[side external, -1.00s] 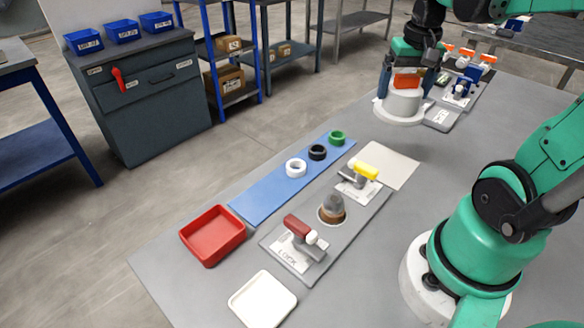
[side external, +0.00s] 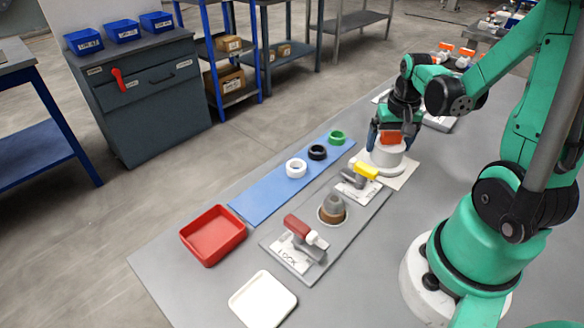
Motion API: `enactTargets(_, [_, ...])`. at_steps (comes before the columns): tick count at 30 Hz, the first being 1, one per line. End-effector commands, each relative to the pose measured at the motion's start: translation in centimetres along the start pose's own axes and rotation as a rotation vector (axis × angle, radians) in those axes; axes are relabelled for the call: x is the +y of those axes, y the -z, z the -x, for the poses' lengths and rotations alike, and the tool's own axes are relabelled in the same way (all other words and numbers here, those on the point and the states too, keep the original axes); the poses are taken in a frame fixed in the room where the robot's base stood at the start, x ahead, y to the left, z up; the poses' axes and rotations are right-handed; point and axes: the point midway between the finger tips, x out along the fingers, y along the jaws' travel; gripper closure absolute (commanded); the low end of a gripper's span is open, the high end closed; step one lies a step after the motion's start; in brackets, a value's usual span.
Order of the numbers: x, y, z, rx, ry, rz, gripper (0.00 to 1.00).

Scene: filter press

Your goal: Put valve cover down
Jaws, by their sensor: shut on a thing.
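The valve cover (side external: 386,158) is a white round piece with a wide flange and an orange block on top. My gripper (side external: 391,137) is shut on it from above and holds it upright. The cover is over the beige square mat (side external: 400,179), covering much of it. I cannot tell whether its flange touches the mat or is slightly above it.
The grey plate beside the mat carries a yellow-handled clamp (side external: 366,170), a grey-brown fitting (side external: 332,208) and a red-handled clamp (side external: 297,227). A blue strip (side external: 262,190) holds white, black and green rings. A red tray (side external: 213,235) and white tray (side external: 262,300) stand at the near left.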

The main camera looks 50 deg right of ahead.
Motion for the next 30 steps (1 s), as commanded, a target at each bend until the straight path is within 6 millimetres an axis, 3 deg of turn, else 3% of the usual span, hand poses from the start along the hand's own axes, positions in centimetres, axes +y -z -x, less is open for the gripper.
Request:
enactTargets(11, [0.0,0.0,-0.4,0.000,0.000,0.000,0.69])
enactTargets(12, [0.0,0.0,-0.3,0.000,0.000,0.000,0.00])
enactTargets(23, [0.0,0.0,0.1,0.000,0.000,0.000,0.00])
enactTargets(30, [0.0,-0.1,2.8,0.000,0.000,0.000,0.00])
